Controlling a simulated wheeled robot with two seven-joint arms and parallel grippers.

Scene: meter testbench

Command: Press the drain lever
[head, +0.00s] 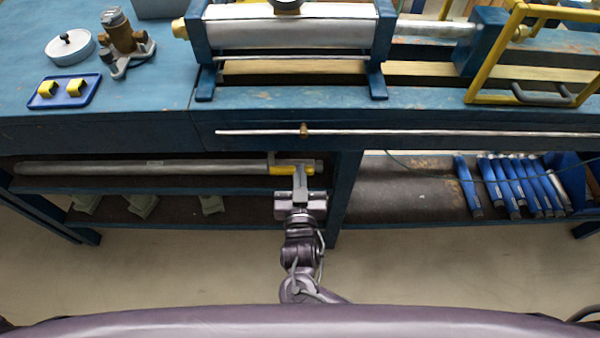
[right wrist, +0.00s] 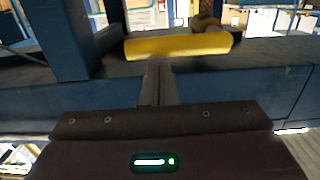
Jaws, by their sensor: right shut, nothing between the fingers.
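The drain lever (head: 291,170) is a yellow handle at the right end of a long grey pipe under the bench top. In the right wrist view the yellow lever (right wrist: 180,45) lies level across the picture, just past my fingertips. My right gripper (head: 299,172) is shut and empty, and its tips overlap part of the lever in the head view. The shut fingers (right wrist: 157,70) also show in the right wrist view, just below the lever. I cannot tell whether they touch it. My left gripper is not in view.
The long grey pipe (head: 150,167) runs left above a shelf. A blue bench leg (head: 346,195) stands right of my gripper. The bench edge (head: 400,128) overhangs, with a thin rod (head: 420,133) along it. Several blue-handled tools (head: 510,185) lie at right. The floor in front is clear.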

